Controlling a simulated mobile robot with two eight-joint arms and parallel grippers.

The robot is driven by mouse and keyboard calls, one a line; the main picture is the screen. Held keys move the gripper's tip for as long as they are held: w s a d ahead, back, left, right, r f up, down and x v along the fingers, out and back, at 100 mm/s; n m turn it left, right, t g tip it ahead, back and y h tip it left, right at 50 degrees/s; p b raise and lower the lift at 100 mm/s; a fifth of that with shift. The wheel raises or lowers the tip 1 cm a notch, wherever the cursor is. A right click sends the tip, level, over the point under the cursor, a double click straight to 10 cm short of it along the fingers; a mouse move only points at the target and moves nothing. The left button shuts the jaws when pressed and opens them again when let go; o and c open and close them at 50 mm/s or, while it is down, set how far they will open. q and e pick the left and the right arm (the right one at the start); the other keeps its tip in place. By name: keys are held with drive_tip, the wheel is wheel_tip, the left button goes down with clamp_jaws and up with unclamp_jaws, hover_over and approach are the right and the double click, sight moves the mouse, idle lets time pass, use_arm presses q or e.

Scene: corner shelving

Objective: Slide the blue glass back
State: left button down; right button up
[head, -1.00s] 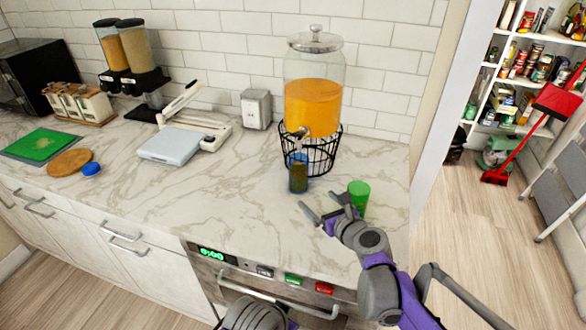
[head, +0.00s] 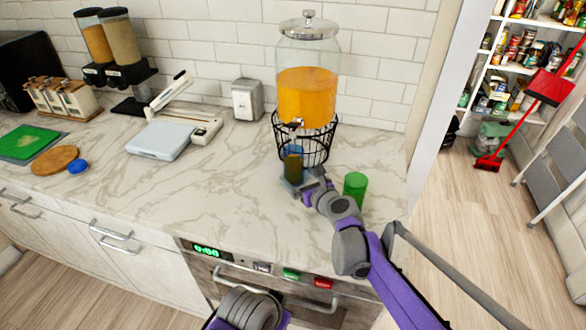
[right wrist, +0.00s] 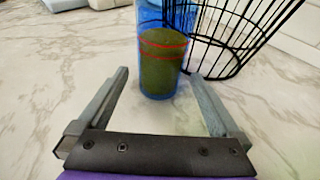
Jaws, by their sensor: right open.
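The blue glass (head: 293,166) stands upright on the marble counter, in front of the black wire stand (head: 318,143) under the juice dispenser. In the right wrist view the blue glass (right wrist: 160,55) is see-through, with a dark olive content and red lines. My right gripper (head: 302,184) is at the glass in the head view. The wrist view shows its two fingers (right wrist: 158,90) spread wide, with the glass ahead, centred between them at or just past the tips. Contact cannot be made out. My left gripper is not in view; only part of my left arm shows at the bottom.
A green glass (head: 355,189) stands just right of my right gripper. The dispenser (head: 308,90) with orange juice rises behind the blue glass. A white scale (head: 158,141) and a napkin holder (head: 247,100) are farther left. The counter left of the glass is clear.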

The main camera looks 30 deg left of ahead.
sight(287, 202)
drive_tip(key=shift+x, duration=1.45)
drive_tip(key=shift+c, duration=0.3)
drive_tip(key=c, duration=0.9)
drive_tip(key=shift+o, duration=0.2)
drive_tip(key=shift+s+b, duration=0.1)
drive_tip(key=shift+b, duration=0.2)
drive_tip(key=shift+s+d+b, duration=0.15)
drive_tip(key=shift+s+b, duration=0.05)
drive_tip(key=shift+s, duration=0.4)
drive_tip(key=shift+s+d+b, duration=0.15)
drive_tip(key=shift+s, duration=0.5)
drive_tip(key=shift+s+d+b, duration=0.15)
drive_tip(key=shift+s+d, duration=0.05)
drive_tip(key=shift+s, duration=0.65)
drive_tip(key=shift+s+d+b, duration=0.15)
drive_tip(key=shift+s+d, duration=0.1)
drive_tip(key=shift+s, duration=0.6)
drive_tip(key=shift+s+d+b, duration=0.15)
drive_tip(key=shift+s+d, duration=0.05)
drive_tip(key=shift+s, duration=0.65)
drive_tip(key=shift+a, duration=0.1)
